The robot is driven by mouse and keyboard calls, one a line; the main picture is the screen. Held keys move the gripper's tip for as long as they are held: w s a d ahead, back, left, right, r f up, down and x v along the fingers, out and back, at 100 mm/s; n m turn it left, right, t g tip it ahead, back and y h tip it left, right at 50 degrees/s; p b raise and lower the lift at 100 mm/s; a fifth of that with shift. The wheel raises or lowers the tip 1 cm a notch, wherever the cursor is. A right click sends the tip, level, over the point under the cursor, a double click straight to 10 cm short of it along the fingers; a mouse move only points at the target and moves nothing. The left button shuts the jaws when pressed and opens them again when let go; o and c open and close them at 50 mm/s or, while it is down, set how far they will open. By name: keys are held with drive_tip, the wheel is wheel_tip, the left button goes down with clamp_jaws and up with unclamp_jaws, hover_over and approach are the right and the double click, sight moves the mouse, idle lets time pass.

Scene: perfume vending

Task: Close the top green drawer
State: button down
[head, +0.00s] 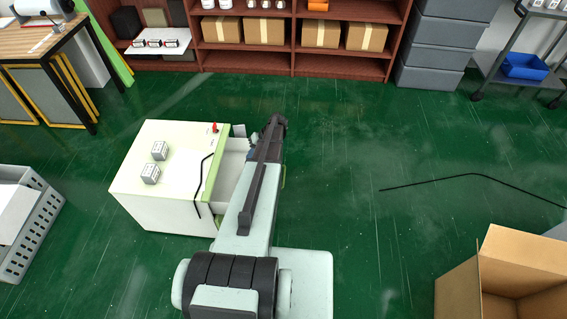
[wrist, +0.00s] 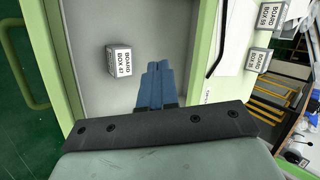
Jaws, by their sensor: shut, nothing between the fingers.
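The top drawer (head: 233,163) of the white cabinet (head: 135,185) stands pulled out to the right, partly hidden behind my arm in the head view. The wrist view looks down into its grey interior (wrist: 100,85). A small white-and-grey box (wrist: 119,61) marked as a board box lies inside. The drawer's light green front (wrist: 52,60) and green handle (wrist: 15,70) are on the left of the wrist view. My gripper (wrist: 158,66) has its blue fingers together and empty, above the drawer interior, between the front and the cabinet. Any contact cannot be told.
Two small boxes (head: 159,150) (head: 150,173), a black cable (head: 203,180) and a red item (head: 214,127) are on the cabinet top. An open cardboard box (head: 510,275) is at the lower right, a grey crate (head: 38,232) at the left. Green floor right of the drawer is mostly clear.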

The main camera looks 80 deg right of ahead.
drive_tip(key=s+d+f+m+t+h, duration=0.1)
drive_tip(key=s+d+m+h, duration=0.1)
drive_tip(key=s, duration=1)
drive_tip(key=s+d+f+m+t+h, duration=0.1)
drive_tip(key=s+d+m, duration=0.1)
drive_tip(key=s, duration=1.1)
drive_tip(key=shift+w+r+x, duration=0.35)
drive_tip(key=shift+x, duration=1.8)
drive_tip(key=shift+w+r+x, duration=0.4)
drive_tip(key=shift+x, duration=1.8)
drive_tip(key=shift+w+r+x, duration=0.35)
drive_tip(key=shift+x, duration=1.8)
drive_tip(key=shift+w+d, duration=0.1)
drive_tip(key=w, duration=2.2)
drive_tip(key=shift+w, duration=0.35)
